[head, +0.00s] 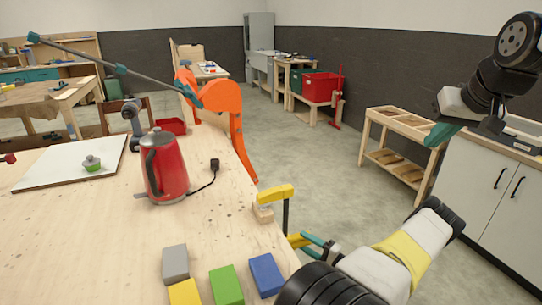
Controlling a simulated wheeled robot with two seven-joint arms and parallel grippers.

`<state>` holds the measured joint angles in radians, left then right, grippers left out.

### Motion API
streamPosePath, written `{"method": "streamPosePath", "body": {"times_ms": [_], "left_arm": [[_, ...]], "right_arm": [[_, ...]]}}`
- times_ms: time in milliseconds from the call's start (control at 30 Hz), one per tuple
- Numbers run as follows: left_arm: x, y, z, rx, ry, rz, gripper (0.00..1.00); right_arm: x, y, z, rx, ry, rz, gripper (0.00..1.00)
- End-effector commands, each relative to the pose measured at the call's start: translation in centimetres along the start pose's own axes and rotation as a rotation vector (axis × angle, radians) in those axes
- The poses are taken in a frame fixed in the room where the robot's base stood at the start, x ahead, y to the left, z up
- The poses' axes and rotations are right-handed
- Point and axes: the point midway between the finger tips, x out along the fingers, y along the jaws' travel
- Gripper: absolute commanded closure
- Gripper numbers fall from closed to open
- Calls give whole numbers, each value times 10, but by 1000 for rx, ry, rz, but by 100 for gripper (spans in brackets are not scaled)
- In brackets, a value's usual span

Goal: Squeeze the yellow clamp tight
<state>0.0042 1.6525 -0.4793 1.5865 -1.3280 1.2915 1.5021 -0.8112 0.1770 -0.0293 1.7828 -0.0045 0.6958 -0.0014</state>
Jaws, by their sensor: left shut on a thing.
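The yellow clamp (276,193) stands at the right edge of the wooden workbench (225,236). Its yellow upper part lies above a small wooden block (262,213) at the edge, and its dark bar runs down beside the bench. My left gripper (312,242), with teal fingers, is shut on the clamp's lower yellow part, just off the bench edge. Its arm comes in from the bottom. My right gripper (441,131) is high at the right, far from the clamp. Only part of its teal fingers shows, so its opening is unclear.
Grey, yellow, green and blue blocks (266,274) lie near the front of the bench. A red kettle (163,165) and black plug (214,164) stand further back. An orange curved piece (222,98) rises at the bench's far edge. Open floor (310,155) lies right of the bench.

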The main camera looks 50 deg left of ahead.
Motion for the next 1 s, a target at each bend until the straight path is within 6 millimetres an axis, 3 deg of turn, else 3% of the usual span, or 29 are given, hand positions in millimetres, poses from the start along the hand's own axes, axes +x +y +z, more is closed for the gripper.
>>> {"method": "streamPosePath", "body": {"times_ms": [33,100,300,500,600,800,1000], "left_arm": [[0,-1,0,0,0,-3,100],[0,-1,0,0,0,-3,100],[0,-1,0,0,0,-3,100],[0,-1,0,0,0,-3,100],[0,-1,0,0,0,-3,100],[0,-1,0,0,0,-3,100],[0,-1,0,0,0,-3,100]], "right_arm": [[19,-27,-10,-42,-7,-20,100],[40,-59,-22,-90,-10,-41,100],[99,-156,-37,-222,-19,-98,100],[150,-253,-30,-344,-25,-148,100],[170,-292,-20,-393,-26,-167,100],[192,-342,-5,-454,-25,-192,100],[202,-354,3,-470,-27,-198,100]]}}
